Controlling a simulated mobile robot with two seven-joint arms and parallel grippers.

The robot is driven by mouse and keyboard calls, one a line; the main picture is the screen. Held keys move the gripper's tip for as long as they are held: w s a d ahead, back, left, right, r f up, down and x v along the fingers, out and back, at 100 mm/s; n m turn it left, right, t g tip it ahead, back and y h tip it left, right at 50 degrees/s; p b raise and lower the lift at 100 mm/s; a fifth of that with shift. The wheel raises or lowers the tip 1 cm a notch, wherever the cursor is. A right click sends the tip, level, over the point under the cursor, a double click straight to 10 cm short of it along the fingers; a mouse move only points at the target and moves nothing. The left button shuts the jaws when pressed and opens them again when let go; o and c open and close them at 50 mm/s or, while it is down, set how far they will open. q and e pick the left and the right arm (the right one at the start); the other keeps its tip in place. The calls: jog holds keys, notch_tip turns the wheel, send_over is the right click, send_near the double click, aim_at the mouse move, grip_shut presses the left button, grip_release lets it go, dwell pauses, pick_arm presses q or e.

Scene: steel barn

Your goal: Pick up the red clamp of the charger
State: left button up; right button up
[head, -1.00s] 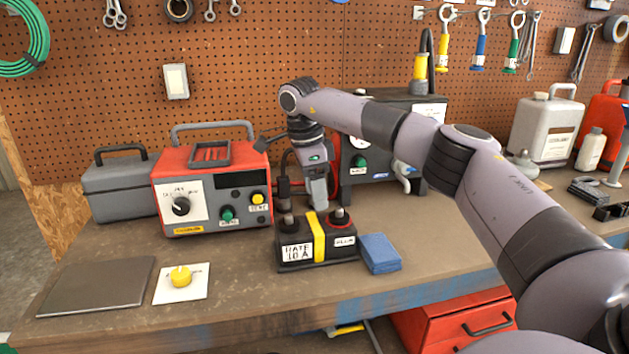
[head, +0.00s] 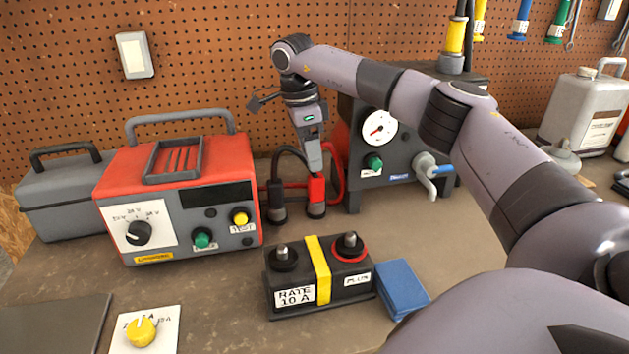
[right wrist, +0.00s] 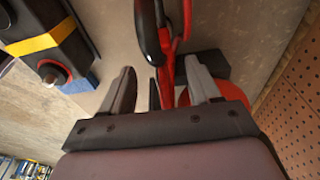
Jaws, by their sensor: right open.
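The charger (head: 178,163) is a red and grey box with a handle, dial and buttons, on the bench at left. Its red clamp (head: 316,192) stands upright on the bench behind the battery, beside the black clamp (head: 277,200). My right gripper (head: 313,163) points down from above, at the top of the red clamp. In the right wrist view its open fingers (right wrist: 161,68) stand to either side of a red part, apparently the red clamp (right wrist: 166,85). I cannot tell whether they touch it. My left gripper is in neither view.
The black battery (head: 318,282) with a yellow strap stands in front of the clamps, a blue block (head: 402,288) beside it. A dark unit with a gauge (head: 379,128) stands close behind right. A yellow knob (head: 141,331) lies front left. Bare bench lies between charger and battery.

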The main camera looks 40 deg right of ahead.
aim_at(316, 176)
jog(key=shift+w+d+f, duration=0.1)
jog(key=shift+w+d, duration=0.2)
jog(key=shift+w, duration=0.05)
jog(key=f, duration=0.4)
jog(key=s+f, duration=0.1)
jog(key=f, duration=0.1)
jog(key=shift+s+d+f+p, duration=0.1)
jog(key=shift+d+f+p, duration=0.25)
grip_shut()
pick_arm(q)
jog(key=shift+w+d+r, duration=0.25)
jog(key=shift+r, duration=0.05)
pick_arm(e)
jog(key=shift+r, duration=0.15)
